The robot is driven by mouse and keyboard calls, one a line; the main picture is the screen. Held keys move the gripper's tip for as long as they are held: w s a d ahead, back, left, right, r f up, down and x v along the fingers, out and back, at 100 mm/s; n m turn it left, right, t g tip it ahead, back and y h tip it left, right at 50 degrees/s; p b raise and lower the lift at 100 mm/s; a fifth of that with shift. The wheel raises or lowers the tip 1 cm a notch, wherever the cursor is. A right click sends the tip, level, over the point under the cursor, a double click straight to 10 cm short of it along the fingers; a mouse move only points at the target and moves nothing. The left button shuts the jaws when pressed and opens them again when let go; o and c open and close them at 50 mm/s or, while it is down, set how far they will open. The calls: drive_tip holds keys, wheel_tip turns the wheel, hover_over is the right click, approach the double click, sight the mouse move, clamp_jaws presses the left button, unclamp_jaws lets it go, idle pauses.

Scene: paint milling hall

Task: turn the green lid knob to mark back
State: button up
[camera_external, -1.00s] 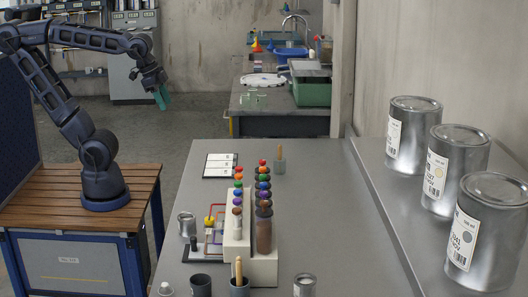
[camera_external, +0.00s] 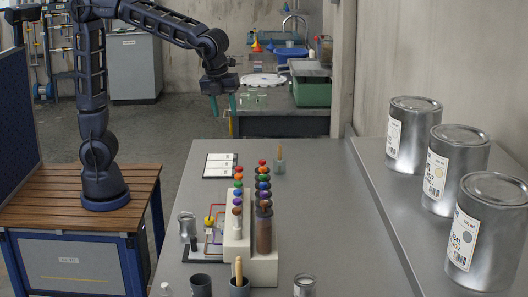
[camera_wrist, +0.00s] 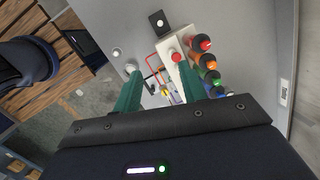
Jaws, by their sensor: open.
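My gripper (camera_external: 224,104) has two teal fingers, spread apart and empty, pointing down above the far left of the grey table. In the wrist view my gripper (camera_wrist: 160,87) reaches toward a row of coloured round tops. One green top (camera_wrist: 210,77) shows beside orange and blue ones, right of the right finger.
The white block (camera_external: 264,271) stands mid-table, with a coloured tube diagram (camera_external: 210,240) to its left. Cups and metal cans stand at the front. Large paint cans (camera_external: 410,135) stand on the right ledge. A white card (camera_external: 220,165) lies at the far left; table space right of the block is clear.

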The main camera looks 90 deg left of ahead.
sight(263, 175)
drive_tip(key=w+d+f+m+g+h, duration=0.15)
drive_tip(key=w+d+f+m, duration=0.25)
drive_tip(key=w+d+m, duration=0.95)
drive_tip(key=shift+n, duration=0.65)
drive_tip(key=f, duration=0.3)
drive_tip(key=s+f, duration=0.1)
drive_tip(key=f, duration=0.3)
drive_tip(key=s+d+f, duration=0.1)
drive_tip(key=f, duration=0.2)
drive_tip(key=shift+f, duration=0.35)
clamp_jaws()
